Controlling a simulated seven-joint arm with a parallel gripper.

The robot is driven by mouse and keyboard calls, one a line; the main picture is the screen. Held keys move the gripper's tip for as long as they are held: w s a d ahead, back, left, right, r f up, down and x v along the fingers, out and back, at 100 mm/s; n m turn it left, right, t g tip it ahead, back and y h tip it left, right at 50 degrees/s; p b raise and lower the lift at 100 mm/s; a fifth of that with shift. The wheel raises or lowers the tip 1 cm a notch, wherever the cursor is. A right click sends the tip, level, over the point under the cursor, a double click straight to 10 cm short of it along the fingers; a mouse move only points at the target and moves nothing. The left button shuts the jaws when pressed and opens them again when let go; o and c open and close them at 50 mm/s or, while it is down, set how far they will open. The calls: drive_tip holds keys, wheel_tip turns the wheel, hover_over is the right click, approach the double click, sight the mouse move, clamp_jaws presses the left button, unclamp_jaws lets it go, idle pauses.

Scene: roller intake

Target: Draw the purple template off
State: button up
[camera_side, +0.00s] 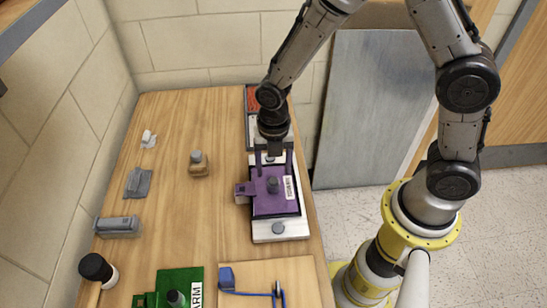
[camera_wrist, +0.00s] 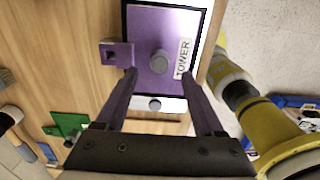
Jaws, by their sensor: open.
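The purple template (camera_side: 262,204) lies flat on a white base plate (camera_side: 268,235), with a round grey knob in its middle and a square tab on its left side. In the wrist view the purple template (camera_wrist: 140,30) carries a white label reading TOWER. My gripper (camera_side: 273,165) is above the far end of the plate, pointing down. In the wrist view my gripper (camera_wrist: 160,75) is open and empty, its two fingers spread to either side below the template's knob (camera_wrist: 159,62). I cannot tell whether the fingertips touch the template.
A grey peg (camera_side: 278,228) stands at the plate's near end. A green template (camera_side: 172,280) and a board with a blue frame (camera_side: 265,290) lie nearer. A red panel (camera_side: 251,100) is behind my gripper. Small blocks (camera_side: 198,165) and a black-headed mallet (camera_side: 95,267) lie left. Bare wood separates them.

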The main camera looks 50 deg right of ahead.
sight(273, 180)
drive_tip(key=shift+f, duration=2.95)
clamp_jaws()
